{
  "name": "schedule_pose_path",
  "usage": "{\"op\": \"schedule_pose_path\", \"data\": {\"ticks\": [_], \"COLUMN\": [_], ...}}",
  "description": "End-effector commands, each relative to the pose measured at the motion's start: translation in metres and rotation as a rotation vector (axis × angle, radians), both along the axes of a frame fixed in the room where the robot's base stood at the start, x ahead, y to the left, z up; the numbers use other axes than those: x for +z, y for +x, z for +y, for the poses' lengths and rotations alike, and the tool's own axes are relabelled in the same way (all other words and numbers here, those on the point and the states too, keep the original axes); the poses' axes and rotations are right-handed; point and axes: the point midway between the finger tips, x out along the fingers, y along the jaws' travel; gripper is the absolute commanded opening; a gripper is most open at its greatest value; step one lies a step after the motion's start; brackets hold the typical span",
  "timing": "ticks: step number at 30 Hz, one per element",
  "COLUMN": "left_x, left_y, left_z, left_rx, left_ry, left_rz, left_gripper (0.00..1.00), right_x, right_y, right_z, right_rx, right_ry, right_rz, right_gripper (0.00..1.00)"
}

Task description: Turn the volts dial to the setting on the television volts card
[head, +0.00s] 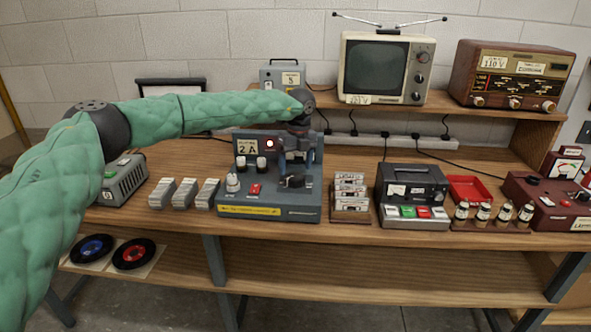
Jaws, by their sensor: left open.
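The grey-blue supply box (269,212) stands on the bench, with a "2 A" card (248,149), a lit red lamp and a yellow strip along its front. A black dial (292,181) sits at the right of its sloping panel; its markings are too small to read. My left gripper (293,171) is open, pointing down just above this dial, and partly hides the panel behind. I cannot tell whether the fingers touch the dial. The television (387,69) stands on the raised shelf; its card (358,99) is too small to read surely. My right gripper is out of view.
A pale knob (232,183) and a red switch (254,190) sit left of the dial. A cassette stack (350,196) stands close right, beside a cassette player (412,194). Grey blocks (184,193) lie left. A radio (514,75) with a "110 V" card stands on the shelf.

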Motion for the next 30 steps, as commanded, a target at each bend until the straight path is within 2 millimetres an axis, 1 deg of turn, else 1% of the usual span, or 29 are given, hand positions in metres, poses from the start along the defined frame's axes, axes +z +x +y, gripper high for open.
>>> {"op": "schedule_pose_path", "data": {"ticks": [1, 7, 11, 17, 18, 23, 24, 25, 30], "left_x": [-0.005, -0.024, -0.029, -0.029, -0.029, -0.029, -0.029, -0.029, -0.030], "left_y": [0.000, -0.001, -0.001, -0.001, -0.001, -0.001, -0.001, -0.001, -0.001], "left_z": [0.000, 0.001, 0.001, 0.001, 0.001, 0.001, 0.001, 0.001, 0.001], "left_rx": [0.000, -0.001, -0.001, -0.001, -0.001, -0.001, -0.001, -0.001, -0.007], "left_ry": [-0.001, -0.001, -0.001, -0.001, -0.001, -0.002, -0.002, -0.002, -0.002], "left_rz": [0.000, 0.000, -0.002, -0.002, -0.002, -0.001, -0.001, -0.001, -0.001], "left_gripper": [0.74, 0.74, 0.74, 0.74, 0.72, 0.40, 0.33, 0.29, 0.29], "right_x": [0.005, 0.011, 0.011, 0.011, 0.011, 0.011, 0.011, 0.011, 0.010], "right_y": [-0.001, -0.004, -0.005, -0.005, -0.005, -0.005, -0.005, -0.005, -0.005], "right_z": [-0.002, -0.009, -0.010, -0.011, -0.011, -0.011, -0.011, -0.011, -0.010], "right_rx": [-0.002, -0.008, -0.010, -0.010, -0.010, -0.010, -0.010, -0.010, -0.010], "right_ry": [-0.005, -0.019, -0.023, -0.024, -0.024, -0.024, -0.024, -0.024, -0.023], "right_rz": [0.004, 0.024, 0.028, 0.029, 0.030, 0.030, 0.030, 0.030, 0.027], "right_gripper": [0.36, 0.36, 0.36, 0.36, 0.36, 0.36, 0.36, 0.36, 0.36]}}
